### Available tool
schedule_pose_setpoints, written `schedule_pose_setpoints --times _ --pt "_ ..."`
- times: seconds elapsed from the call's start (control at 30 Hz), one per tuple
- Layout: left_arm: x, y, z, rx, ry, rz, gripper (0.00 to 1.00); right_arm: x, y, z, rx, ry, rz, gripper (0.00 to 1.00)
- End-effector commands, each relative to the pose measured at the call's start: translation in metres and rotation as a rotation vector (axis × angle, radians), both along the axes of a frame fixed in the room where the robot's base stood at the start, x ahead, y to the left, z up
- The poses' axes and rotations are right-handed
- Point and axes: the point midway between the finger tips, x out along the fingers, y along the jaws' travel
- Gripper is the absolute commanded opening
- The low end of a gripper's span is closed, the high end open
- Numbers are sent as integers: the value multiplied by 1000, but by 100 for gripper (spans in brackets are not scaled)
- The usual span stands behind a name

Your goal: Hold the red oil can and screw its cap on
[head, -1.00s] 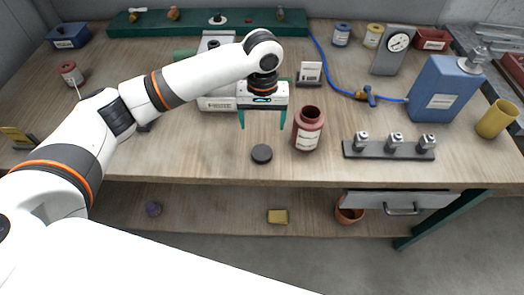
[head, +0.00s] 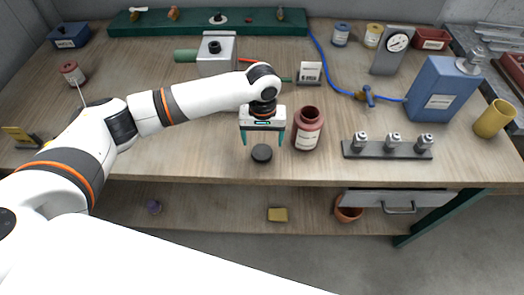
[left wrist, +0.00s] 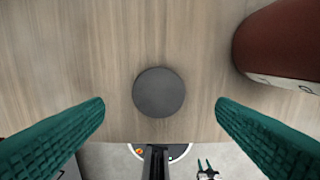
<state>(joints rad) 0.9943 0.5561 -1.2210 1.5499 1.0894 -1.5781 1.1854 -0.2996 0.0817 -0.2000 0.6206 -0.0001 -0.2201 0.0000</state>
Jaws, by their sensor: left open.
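The red oil can (head: 307,128) stands upright and open on the bench, with a pale label on its front. Its dark round cap (head: 261,153) lies flat on the wood to the left of the can. My left gripper (head: 262,142) is open and empty over the cap, its teal fingers pointing down. In the left wrist view the cap (left wrist: 159,92) lies between the two spread fingers (left wrist: 160,118), touching neither. The can (left wrist: 284,42) shows at the upper right there, close to the right finger. My right gripper is not in view.
A rack with several metal fittings (head: 388,150) stands right of the can. A blue canister (head: 440,88) with a blue hose and a yellow cup (head: 494,118) are farther right. A grey machine (head: 216,57) stands behind my left arm. The bench's front edge is close to the cap.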

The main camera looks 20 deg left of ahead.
Motion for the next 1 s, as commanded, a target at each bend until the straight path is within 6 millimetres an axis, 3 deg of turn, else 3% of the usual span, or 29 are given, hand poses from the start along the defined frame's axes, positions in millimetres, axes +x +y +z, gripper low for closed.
schedule_pose_setpoints --times 0.4,0.77,0.87,1.0 --pt "-1 1 -48 2 2 0 80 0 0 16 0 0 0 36" --pt "-1 1 -52 0 0 -1 80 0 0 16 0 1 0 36" --pt "-1 1 -52 1 0 0 68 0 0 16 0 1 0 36" --pt "-1 1 -52 1 0 0 46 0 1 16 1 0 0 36"
